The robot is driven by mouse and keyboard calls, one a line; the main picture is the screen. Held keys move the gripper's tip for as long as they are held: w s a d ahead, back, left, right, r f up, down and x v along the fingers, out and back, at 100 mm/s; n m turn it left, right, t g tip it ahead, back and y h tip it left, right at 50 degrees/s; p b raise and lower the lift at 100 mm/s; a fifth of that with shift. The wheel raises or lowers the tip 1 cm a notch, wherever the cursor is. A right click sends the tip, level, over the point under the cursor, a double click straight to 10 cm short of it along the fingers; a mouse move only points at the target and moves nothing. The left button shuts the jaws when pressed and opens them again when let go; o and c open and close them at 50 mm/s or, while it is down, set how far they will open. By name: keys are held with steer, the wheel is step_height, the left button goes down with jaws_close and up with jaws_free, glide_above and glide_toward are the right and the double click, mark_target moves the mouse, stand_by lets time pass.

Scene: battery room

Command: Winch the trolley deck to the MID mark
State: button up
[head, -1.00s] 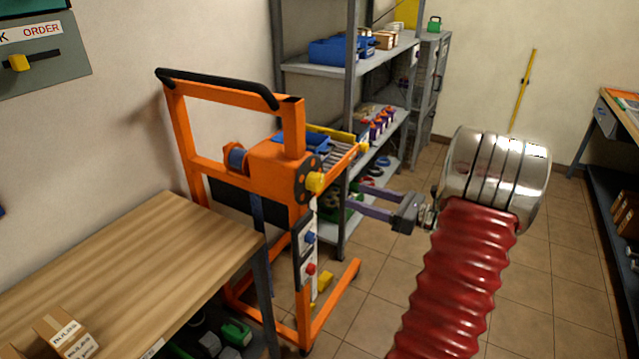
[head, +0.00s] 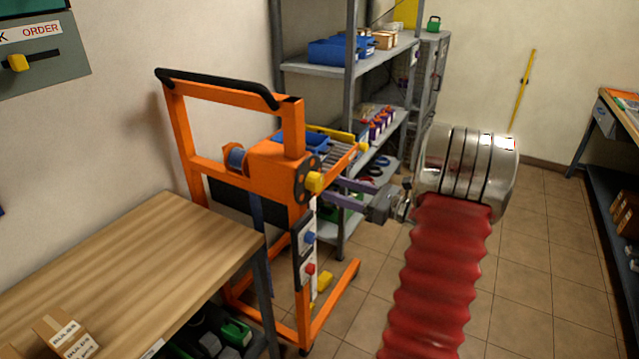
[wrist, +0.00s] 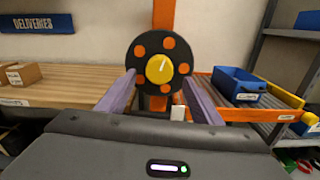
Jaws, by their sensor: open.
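The orange trolley (head: 181,130) stands past the bench. Its winch wheel (head: 303,180) is a black disc with orange spots and a yellow hub (head: 314,182); the wheel (wrist: 142,59) and hub (wrist: 159,69) face me in the wrist view. The roller deck (head: 341,151) carries a blue bin (head: 300,141); the deck also shows right of the wheel in the wrist view (wrist: 228,108). My gripper (head: 334,188) is open and empty, its purple fingers pointing at the hub. In the wrist view my gripper (wrist: 159,77) has a finger either side of the hub, apparently short of the wheel. No MID mark is readable.
A blue knob (head: 309,237) and a red knob (head: 309,269) sit on the trolley's front post, with a yellow pedal (head: 325,281) below. A wooden bench (head: 150,255) is at left, grey shelving (head: 350,100) behind. Tiled floor (head: 540,260) at right is clear.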

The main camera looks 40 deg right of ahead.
mark_target(321, 183)
steer(key=x, duration=0.7)
steer(key=shift+c, duration=0.7)
steer(key=shift+d, duration=0.1)
steer(key=c, duration=0.9)
